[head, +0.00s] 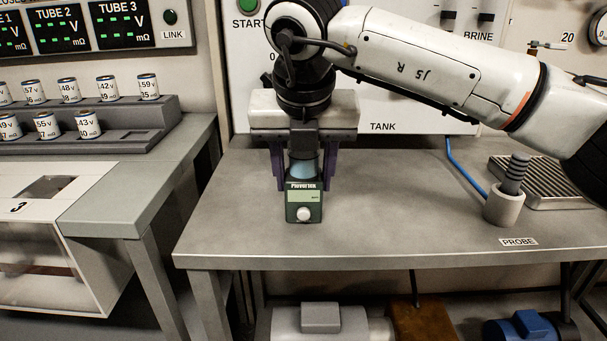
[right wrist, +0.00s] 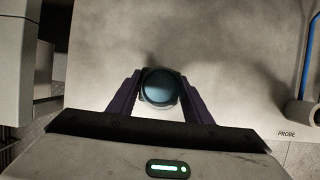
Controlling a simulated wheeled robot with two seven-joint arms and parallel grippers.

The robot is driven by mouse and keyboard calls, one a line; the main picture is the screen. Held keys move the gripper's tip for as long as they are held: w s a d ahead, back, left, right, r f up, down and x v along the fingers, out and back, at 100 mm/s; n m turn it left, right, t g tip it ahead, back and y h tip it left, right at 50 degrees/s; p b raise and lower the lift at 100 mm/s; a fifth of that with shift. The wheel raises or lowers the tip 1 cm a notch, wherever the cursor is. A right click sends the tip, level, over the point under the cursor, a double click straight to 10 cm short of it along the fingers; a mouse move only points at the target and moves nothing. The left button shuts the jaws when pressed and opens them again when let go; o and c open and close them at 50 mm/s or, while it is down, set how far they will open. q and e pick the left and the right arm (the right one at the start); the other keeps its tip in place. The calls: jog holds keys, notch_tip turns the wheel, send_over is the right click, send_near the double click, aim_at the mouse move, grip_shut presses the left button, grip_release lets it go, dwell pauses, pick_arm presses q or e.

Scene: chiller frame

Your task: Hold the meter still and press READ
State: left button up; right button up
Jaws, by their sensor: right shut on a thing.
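The meter (head: 304,196) is a small dark green unit with a pale screen and a round white button (head: 303,216) on its front. It stands upright on the grey bench, left of the middle in the head view. A bluish round part shows above its front face, and its round teal top (right wrist: 161,86) shows from above in the right wrist view. My right gripper (head: 304,180) points down over it, with its purple fingers shut on either side of it. The gripper hides part of the meter's top. My left gripper is not in view.
A grey probe (head: 515,172) stands in a pale cup (head: 503,206) at the bench's right, beside a ribbed tray (head: 550,182) and a blue cable. A stepped rack (head: 150,110) of labelled tubes is at the left. The bench between meter and cup is clear.

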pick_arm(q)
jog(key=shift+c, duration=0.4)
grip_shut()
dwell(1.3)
